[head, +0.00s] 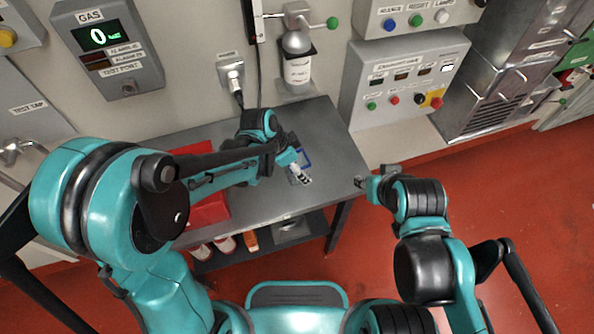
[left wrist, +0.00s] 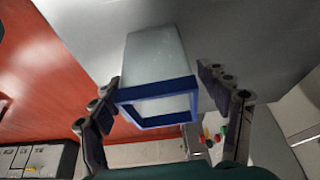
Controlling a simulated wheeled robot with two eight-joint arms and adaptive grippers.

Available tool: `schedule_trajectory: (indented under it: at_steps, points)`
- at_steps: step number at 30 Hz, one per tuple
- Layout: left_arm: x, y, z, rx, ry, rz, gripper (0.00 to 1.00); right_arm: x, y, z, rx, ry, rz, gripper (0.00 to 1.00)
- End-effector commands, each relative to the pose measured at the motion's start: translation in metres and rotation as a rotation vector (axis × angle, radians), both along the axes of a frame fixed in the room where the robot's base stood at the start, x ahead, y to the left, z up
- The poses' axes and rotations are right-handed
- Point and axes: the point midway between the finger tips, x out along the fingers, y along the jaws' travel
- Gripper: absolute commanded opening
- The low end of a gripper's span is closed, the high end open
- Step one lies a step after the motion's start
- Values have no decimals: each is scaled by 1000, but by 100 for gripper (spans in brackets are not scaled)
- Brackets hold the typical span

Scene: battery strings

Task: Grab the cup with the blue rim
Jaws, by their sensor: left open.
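The cup with the blue rim is a pale, squarish cup (left wrist: 153,55) in the left wrist view, with its blue rim facing my camera. In the head view its blue rim (head: 306,158) shows on the grey table, partly hidden by my left gripper. My left gripper (head: 300,174) is open at the cup; in the left wrist view its fingers (left wrist: 158,78) stand on either side of it with gaps visible. My right gripper (head: 362,182) is beyond the table's right edge, and its jaws are too small to read.
A bottle (head: 298,70) hangs on the wall behind. Several items sit on a lower shelf (head: 270,240). The tabletop right of the cup is clear.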

Motion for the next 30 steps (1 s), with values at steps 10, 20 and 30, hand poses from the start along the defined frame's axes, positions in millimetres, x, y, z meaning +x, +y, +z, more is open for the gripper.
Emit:
schedule_trajectory:
  at_steps: [10, 20, 30]
  points:
    - [2, -5, -14, 0, 0, 1, 71, 0, 0, -5, 0, 0, 0, 40]
    - [2, -5, -14, 0, 0, 1, 27, 0, 0, -5, 0, 0, 0, 40]
    - [2, -5, -2, 0, 0, 1, 27, 0, 0, 0, 0, 0, 0, 40]
